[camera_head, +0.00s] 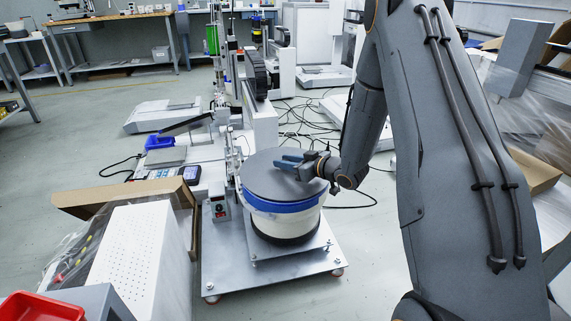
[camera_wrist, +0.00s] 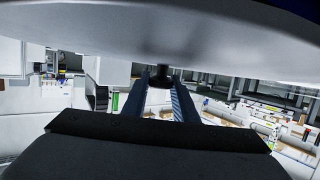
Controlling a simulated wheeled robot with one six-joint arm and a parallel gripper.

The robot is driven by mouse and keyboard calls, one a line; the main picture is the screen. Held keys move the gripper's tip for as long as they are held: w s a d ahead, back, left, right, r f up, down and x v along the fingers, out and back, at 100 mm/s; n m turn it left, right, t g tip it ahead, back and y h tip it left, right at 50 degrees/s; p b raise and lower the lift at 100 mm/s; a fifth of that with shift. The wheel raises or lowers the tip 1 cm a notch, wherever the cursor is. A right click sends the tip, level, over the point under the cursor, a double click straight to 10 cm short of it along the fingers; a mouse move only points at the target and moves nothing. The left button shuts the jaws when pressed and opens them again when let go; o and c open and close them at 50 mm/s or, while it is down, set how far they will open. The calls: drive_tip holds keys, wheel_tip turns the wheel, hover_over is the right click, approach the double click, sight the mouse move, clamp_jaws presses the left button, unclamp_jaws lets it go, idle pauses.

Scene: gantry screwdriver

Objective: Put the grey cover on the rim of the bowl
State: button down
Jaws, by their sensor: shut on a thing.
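The grey cover (camera_head: 265,181) is a flat round disc, lying about level over the bowl (camera_head: 280,222), which is white with a blue band at its top. My gripper (camera_head: 289,161) reaches in from the right above the cover. In the wrist view, my gripper (camera_wrist: 161,80) is shut on a small dark knob (camera_wrist: 159,78) on the cover, whose broad pale face (camera_wrist: 160,30) fills the top of that view. The cover hides the bowl's rim in the head view. I cannot tell whether it touches the rim or hangs slightly above it.
The bowl stands on a metal base plate (camera_head: 270,284) beside a gantry machine (camera_head: 255,90). A perforated white box (camera_head: 130,255) and a red bin (camera_head: 40,308) are at the lower left. Cables (camera_head: 295,118) lie on the floor behind. My arm fills the right side.

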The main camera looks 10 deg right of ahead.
drive_tip(key=shift+f, duration=0.55)
drive_tip(key=c, duration=1.4)
unclamp_jaws()
drive_tip(key=shift+c, duration=0.2)
